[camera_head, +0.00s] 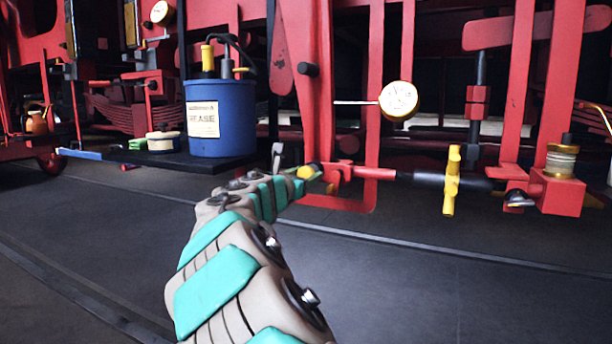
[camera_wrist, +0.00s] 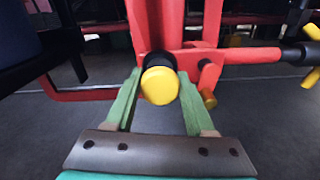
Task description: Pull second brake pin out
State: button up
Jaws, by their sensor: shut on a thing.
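A brake pin with a round yellow head (camera_wrist: 159,86) and a dark collar points toward me in the middle of the wrist view. My gripper (camera_wrist: 160,76) has its two green fingers on either side of the pin, shut on it near the collar. The pin's far part is hidden against the red bracket (camera_wrist: 200,54), so I cannot tell how deep it sits. A smaller yellow pin end (camera_wrist: 209,99) hangs at the bracket to the right. In the head view, the gripped pin's yellow head (camera_head: 313,169) is partly hidden by my gripper.
A red rod with a black sleeve (camera_head: 420,178) and a yellow cross handle (camera_head: 451,182) runs right from the bracket. A blue grease drum (camera_head: 238,118) stands on a dark shelf at left. A round gauge (camera_head: 398,100) sits above. The floor (camera_head: 420,290) in front is clear.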

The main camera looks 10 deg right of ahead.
grip_shut()
dwell(0.3)
jog(key=p+v, duration=0.3)
jog(key=v, duration=0.2)
jog(key=shift+s+a+r+p, duration=0.15)
jog(key=shift+s+a+p, duration=0.05)
jog(key=shift+p, duration=0.15)
jog(key=o, duration=0.6)
grip_release()
jog(key=shift+s, duration=0.15)
